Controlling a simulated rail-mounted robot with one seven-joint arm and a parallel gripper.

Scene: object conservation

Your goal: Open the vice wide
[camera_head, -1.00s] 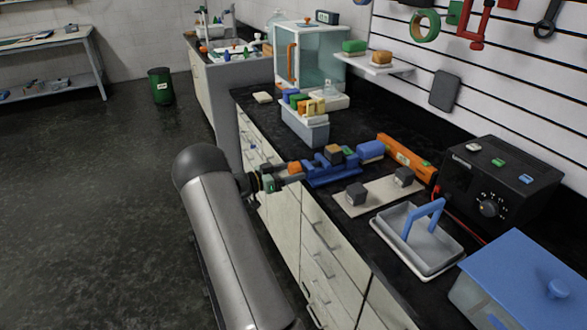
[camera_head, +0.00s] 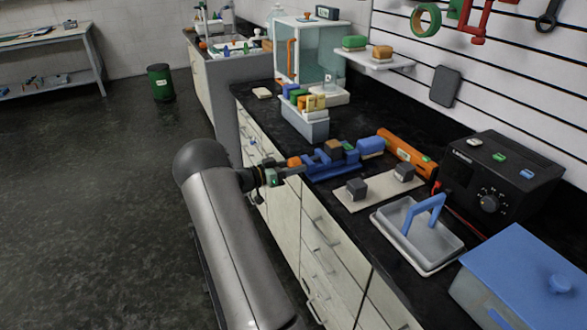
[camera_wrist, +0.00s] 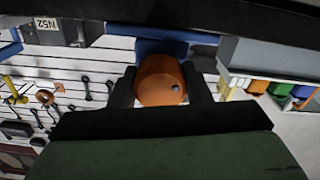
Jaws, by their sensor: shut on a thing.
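The blue vice (camera_head: 322,170) lies on the black counter near its front edge. My gripper (camera_wrist: 160,88) is shut on the knob, one dark finger on each side in the wrist view. The knob (camera_wrist: 160,75) hides most of the vice there; blue parts (camera_wrist: 150,47) show behind it.
A pale board (camera_head: 380,188) with two dark blocks lies right of the vice, near a grey tray (camera_head: 417,245) with a blue handle. A grey bin (camera_head: 305,125) of coloured items stands behind left. An orange level (camera_head: 405,153) lies behind.

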